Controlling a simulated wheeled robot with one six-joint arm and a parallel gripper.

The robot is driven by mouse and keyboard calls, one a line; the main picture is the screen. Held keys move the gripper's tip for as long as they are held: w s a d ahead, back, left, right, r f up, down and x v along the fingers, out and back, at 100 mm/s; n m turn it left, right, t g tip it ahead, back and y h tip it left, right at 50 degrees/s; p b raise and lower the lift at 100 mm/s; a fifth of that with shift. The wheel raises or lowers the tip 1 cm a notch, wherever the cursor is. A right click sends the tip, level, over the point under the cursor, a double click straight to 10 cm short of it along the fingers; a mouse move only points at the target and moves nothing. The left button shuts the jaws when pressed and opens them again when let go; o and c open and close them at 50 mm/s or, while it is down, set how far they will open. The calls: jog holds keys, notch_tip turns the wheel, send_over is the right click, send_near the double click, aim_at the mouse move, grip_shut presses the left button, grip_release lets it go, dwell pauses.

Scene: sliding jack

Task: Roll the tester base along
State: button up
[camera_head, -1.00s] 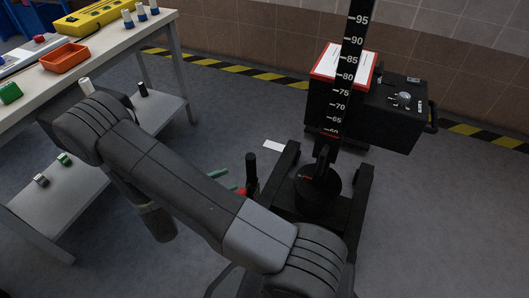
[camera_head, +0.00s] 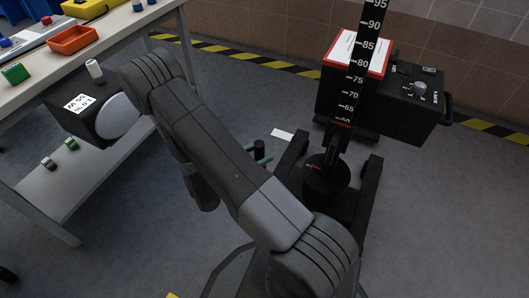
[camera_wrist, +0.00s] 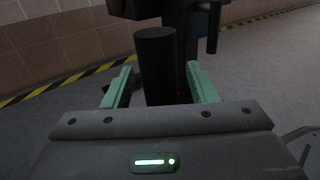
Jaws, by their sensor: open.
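The tester base (camera_head: 366,192) is a low black frame with two long legs on the floor, right of my arm in the head view. It carries a round black hub (camera_head: 327,176) and an upright black column with a white number scale (camera_head: 357,85). A black upright post handle (camera_wrist: 155,62) stands at its left side; its top also shows in the head view (camera_head: 259,147). My gripper (camera_wrist: 160,86) has green fingers, open, one on each side of the post with gaps visible. My arm hides the post's lower part and much of the base.
A workbench (camera_head: 110,35) with a lower shelf is at the left. Yellow-black floor tape (camera_head: 235,62) runs along the tiled wall. Grey floor at the right is clear.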

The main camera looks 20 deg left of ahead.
jog(key=shift+x, duration=1)
jog(key=shift+c, duration=0.4)
